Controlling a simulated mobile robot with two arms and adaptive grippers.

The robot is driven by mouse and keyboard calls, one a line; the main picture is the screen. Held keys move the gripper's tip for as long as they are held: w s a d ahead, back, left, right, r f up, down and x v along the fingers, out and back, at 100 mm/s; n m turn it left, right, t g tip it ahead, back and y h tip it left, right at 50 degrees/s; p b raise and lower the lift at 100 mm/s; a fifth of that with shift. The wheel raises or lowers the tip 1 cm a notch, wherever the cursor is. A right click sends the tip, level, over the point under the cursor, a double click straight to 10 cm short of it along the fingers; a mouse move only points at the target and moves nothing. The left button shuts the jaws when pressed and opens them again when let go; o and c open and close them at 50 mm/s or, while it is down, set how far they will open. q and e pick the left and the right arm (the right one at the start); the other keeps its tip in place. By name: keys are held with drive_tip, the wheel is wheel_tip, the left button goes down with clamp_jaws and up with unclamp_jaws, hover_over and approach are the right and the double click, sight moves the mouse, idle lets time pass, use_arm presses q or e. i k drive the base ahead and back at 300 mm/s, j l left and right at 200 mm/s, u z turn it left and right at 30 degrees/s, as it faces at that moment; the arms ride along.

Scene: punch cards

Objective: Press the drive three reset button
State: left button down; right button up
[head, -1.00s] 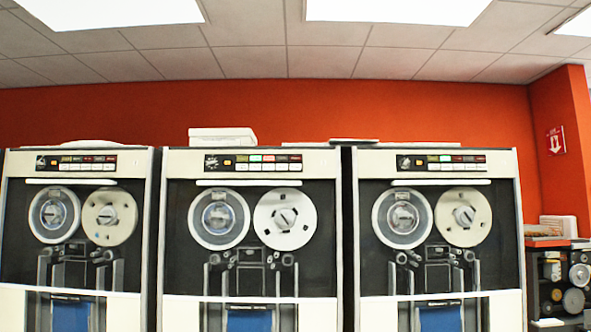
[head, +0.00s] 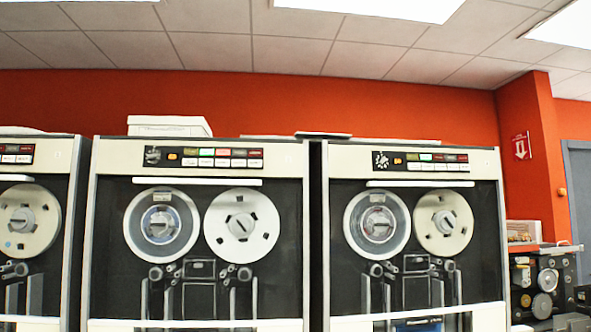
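Three tape drives stand in a row: a left drive (head: 70,230) cut off by the picture edge, a middle drive (head: 98,230) and a right drive (head: 322,250). Each has a dark strip of small buttons near its top: the left strip (head: 17,148), the middle strip (head: 203,168) and the right strip (head: 421,168). The middle and right strips each have a lit green button and an orange one at the left. Button labels and drive numbers are too small to read, so I cannot tell which is the drive three reset button. Neither of my grippers is in view.
A white box (head: 168,126) lies on top of the middle drive. A darker machine with reels (head: 540,290) stands at the right, beside an orange pillar (head: 530,150) with a red arrow sign (head: 521,146). The floor is out of view.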

sight(253, 164)
drive_tip(key=i+j+z, duration=0.3)
drive_tip(key=i, duration=0.2)
drive_tip(key=i+j+z, duration=0.35)
drive_tip(key=i+l, duration=0.05)
drive_tip(key=i, duration=0.05)
